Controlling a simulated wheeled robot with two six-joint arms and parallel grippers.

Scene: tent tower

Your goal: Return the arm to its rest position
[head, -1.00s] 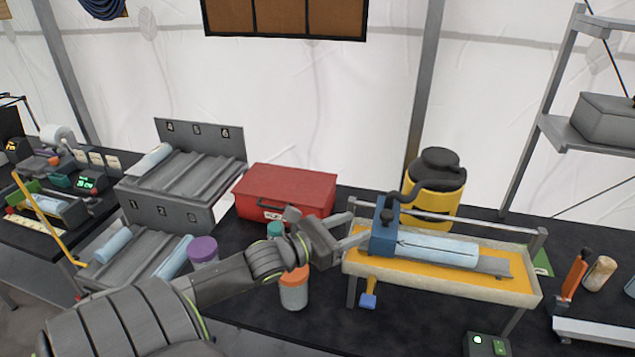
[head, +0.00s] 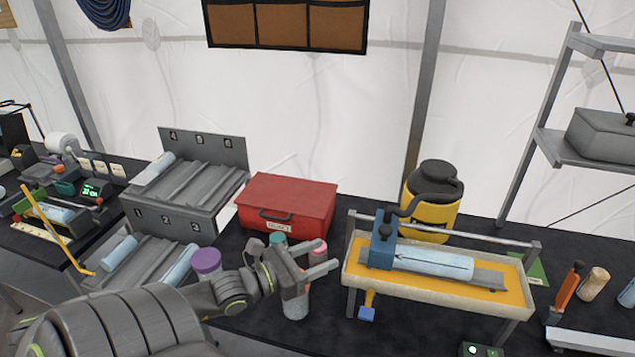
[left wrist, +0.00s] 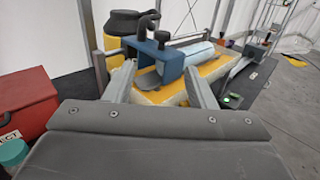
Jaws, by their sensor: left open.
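My left arm comes in from the lower left in the head view. Its gripper (head: 328,262) is open and empty, left of the tray stand and in front of the red box. In the left wrist view the two fingers (left wrist: 158,78) stand apart, with the stand beyond them. The tray stand (head: 430,300) has a yellow bed with a blue clamp (head: 383,250) at its left end. A pale blue cylinder (head: 435,262) with a dark line lies in it. The right gripper is not in view.
A red box (head: 287,203) stands behind the gripper. Lidded jars, one purple-topped (head: 207,262), stand near my arm. A grey rack (head: 185,205) holding pale cylinders is at left. A yellow container with a black lid (head: 430,215) stands behind the tray stand.

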